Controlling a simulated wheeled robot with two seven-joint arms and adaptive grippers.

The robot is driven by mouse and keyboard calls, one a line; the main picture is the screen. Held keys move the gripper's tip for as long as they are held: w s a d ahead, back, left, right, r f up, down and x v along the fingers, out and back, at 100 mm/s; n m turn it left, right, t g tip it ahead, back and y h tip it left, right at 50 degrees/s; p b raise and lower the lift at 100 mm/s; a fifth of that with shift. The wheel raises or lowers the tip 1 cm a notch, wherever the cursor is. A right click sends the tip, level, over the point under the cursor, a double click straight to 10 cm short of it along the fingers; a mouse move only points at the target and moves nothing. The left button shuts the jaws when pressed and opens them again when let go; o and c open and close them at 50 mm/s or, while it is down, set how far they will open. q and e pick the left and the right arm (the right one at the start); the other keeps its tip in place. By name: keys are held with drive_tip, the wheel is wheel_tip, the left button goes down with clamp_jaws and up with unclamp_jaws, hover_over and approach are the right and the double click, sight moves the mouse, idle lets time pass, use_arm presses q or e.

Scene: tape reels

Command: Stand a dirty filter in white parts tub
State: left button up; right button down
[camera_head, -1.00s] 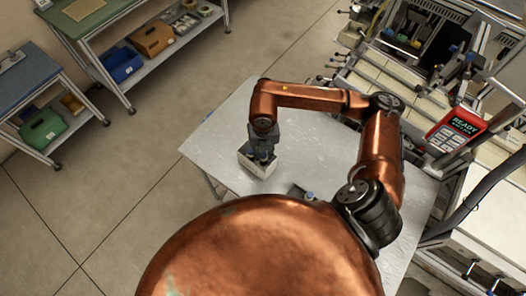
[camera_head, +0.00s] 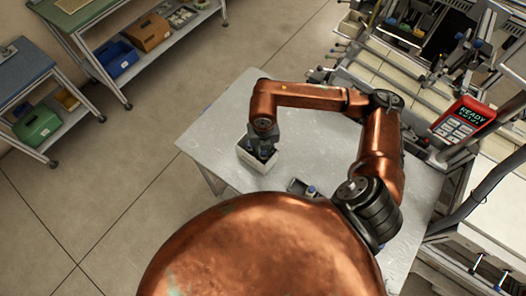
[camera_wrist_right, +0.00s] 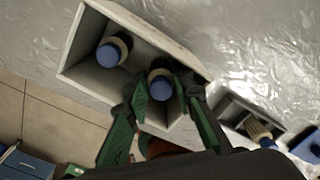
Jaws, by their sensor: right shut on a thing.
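The white parts tub (camera_head: 262,175) stands on the metal table, and its wall also shows in the wrist view (camera_wrist_right: 82,42). My right gripper (camera_head: 264,152) reaches down into it from above. In the wrist view the green fingers (camera_wrist_right: 166,92) are shut on a dark filter with a blue end (camera_wrist_right: 160,86), inside the tub's outline. Whether it touches the floor of the tub I cannot tell. Another blue-ended filter (camera_wrist_right: 112,50) stands in the tub, apart from the fingers. My left gripper is not in view.
A grey tray (camera_wrist_right: 232,108) beside the tub holds a filter with a pale pleated body (camera_wrist_right: 257,128). The metal table (camera_head: 215,130) is bare left of the tub. A machine with a red READY panel (camera_head: 463,122) stands at the right.

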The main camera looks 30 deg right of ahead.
drive_tip(key=c, duration=1.6)
unclamp_jaws()
wheel_tip(320, 180, up, 12)
drive_tip(key=shift+r, duration=0.1)
drive_tip(key=shift+a, duration=0.1)
